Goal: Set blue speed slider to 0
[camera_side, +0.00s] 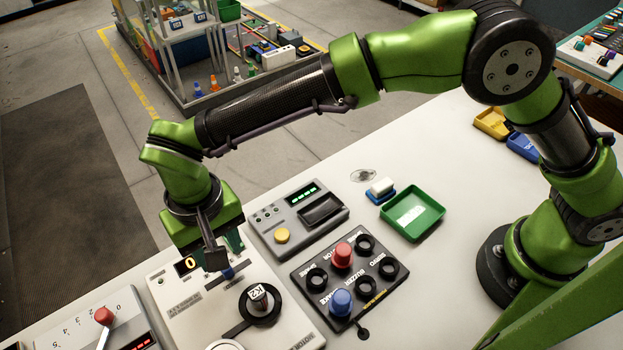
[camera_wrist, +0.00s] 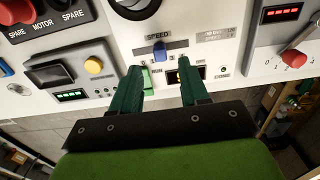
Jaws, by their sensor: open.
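The blue speed slider (camera_wrist: 160,50) stands in a dark slot on a white panel (camera_wrist: 208,49) in the wrist view, under the word SPEED. It sits near the middle of the slot's visible length. Part of the slider (camera_side: 228,273) shows below my gripper in the side view. My gripper (camera_wrist: 160,68) is open and empty, with one finger to each side just below the slider in the picture. Contact with the slider cannot be told. A small display (camera_side: 188,263) on the panel reads 0 in orange; my right finger partly covers it in the wrist view.
A black knob (camera_side: 259,299) stands on the same panel. A grey box with a yellow button (camera_side: 282,235) and a dark panel with red (camera_side: 342,255) and blue (camera_side: 341,302) caps lie to the right. A red-knobbed lever (camera_side: 104,316) stands at lower left. A green tray (camera_side: 432,226) lies farther right.

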